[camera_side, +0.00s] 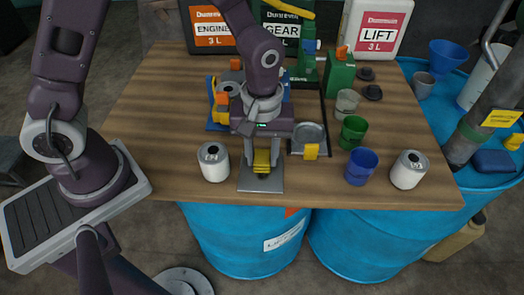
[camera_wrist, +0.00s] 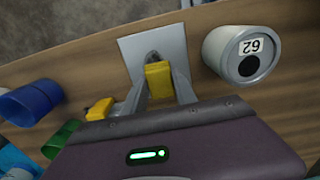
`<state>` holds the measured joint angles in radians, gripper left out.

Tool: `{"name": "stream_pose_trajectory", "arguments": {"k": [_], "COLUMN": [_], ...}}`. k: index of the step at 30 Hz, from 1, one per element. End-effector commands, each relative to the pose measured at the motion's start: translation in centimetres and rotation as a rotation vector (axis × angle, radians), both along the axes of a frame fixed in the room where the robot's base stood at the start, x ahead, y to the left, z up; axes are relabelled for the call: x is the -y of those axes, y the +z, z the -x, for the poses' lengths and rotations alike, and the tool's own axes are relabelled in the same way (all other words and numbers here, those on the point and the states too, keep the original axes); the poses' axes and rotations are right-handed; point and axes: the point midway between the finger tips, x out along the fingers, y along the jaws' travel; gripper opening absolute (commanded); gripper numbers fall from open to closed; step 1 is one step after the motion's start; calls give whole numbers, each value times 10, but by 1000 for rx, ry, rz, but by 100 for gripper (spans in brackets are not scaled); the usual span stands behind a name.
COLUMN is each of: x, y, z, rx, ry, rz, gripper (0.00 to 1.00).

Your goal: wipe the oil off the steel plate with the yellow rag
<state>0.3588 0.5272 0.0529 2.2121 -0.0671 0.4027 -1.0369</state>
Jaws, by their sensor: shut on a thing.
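The steel plate (camera_side: 245,184) is a grey square near the front edge of the wooden table, and it also shows in the wrist view (camera_wrist: 135,48). My gripper (camera_side: 262,166) is over the plate, pointing down, with its fingers on both sides of the folded yellow rag (camera_side: 262,158). In the wrist view my gripper (camera_wrist: 159,82) is shut on the rag (camera_wrist: 160,76). A dark patch of oil (camera_wrist: 152,56) shows on the plate just beyond the rag; the rest is hidden. I cannot tell whether the rag touches the plate.
A white can (camera_side: 214,164) stands close left of the plate. A grey tray (camera_side: 309,135) with a yellow piece (camera_side: 311,152) lies to its right. Further right are a blue cup (camera_side: 361,167), a green cup (camera_side: 353,132) and another white can (camera_side: 409,170). Large jugs stand behind.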

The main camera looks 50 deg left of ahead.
Motion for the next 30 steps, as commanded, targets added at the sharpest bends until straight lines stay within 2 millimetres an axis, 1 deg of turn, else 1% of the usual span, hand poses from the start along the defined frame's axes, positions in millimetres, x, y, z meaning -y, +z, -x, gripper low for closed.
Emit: {"name": "stream_pose_trajectory", "arguments": {"k": [16,18,20,30], "x": [36,35,35,35], "y": [0,5,22,51], "z": [36,35,34,35], "rx": [-1,0,6,1], "ry": [-3,0,0,1], "rz": [0,0,3,1], "gripper": [0,0,0,0]}}
